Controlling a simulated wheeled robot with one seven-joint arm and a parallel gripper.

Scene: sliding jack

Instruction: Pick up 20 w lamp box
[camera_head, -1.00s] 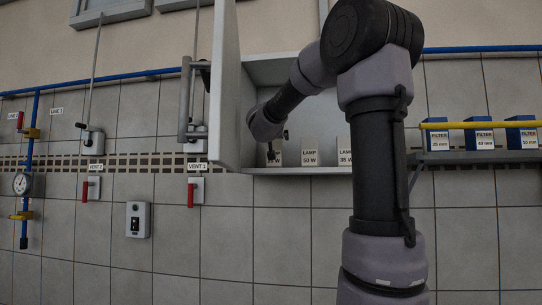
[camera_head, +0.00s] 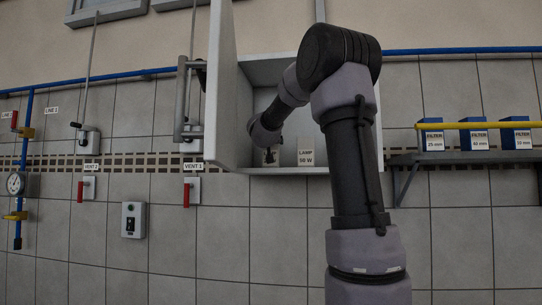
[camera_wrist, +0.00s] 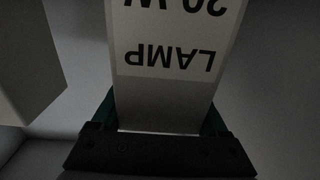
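The 20 W lamp box (camera_wrist: 165,95) fills the middle of the wrist view, pale with upside-down dark lettering. In the head view the lamp box (camera_head: 267,161) is at the left inside the wall cabinet, partly hidden by my gripper (camera_head: 271,156). In the wrist view the green fingers of my gripper (camera_wrist: 160,122) lie on either side of the box. The box covers part of the fingers, so I cannot tell whether they press on it.
A 50 W lamp box (camera_head: 306,158) stands to the right in the cabinet (camera_head: 290,171). The open cabinet door (camera_head: 222,90) stands on the left, close to my arm. A shelf (camera_head: 465,157) with several blue filter boxes (camera_head: 431,135) is at the right.

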